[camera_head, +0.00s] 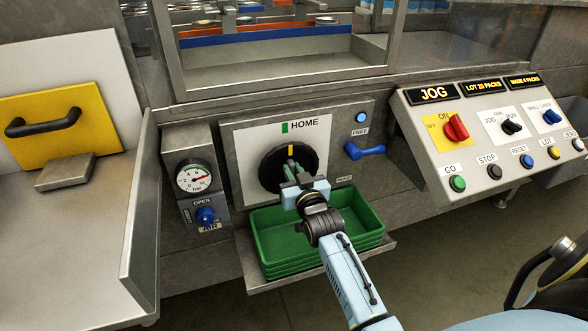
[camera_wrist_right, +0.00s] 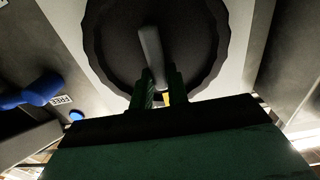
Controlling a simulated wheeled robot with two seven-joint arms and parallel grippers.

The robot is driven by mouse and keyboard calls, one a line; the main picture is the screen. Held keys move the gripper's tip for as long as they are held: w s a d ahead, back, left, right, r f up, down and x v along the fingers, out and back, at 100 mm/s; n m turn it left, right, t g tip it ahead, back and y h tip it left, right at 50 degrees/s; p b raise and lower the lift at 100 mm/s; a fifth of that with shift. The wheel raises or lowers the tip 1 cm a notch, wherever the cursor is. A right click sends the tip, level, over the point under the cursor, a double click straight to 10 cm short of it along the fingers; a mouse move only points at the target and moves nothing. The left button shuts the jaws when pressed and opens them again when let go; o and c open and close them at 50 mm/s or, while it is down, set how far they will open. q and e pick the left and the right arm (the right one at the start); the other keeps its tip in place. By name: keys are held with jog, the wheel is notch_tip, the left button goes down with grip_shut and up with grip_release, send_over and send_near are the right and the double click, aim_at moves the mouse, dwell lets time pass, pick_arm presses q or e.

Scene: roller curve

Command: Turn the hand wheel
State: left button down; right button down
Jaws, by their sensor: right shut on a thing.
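The black hand wheel (camera_head: 291,160) sits on a white panel below the word HOME and a green mark (camera_head: 284,127). A yellow mark (camera_head: 291,150) on the wheel is near the top, slightly right of the green mark. My right gripper (camera_head: 291,186) is at the lower part of the wheel. In the right wrist view, its fingers (camera_wrist_right: 160,88) are shut on a grey handle (camera_wrist_right: 151,48) that stands across the wheel face (camera_wrist_right: 110,40). The gripper hides part of the wheel's lower edge in the head view. My left gripper is not in view.
A blue lever (camera_head: 366,151) lies right of the wheel, between FREE and HOLD labels. Stacked green trays (camera_head: 268,262) stand under my right arm. A gauge box (camera_head: 197,178) is to the left, a button console (camera_head: 480,150) to the right.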

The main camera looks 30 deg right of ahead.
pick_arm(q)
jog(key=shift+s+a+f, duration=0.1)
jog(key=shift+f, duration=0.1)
pick_arm(e)
jog(key=c, duration=1.4)
grip_release()
jog(key=shift+o, duration=0.2)
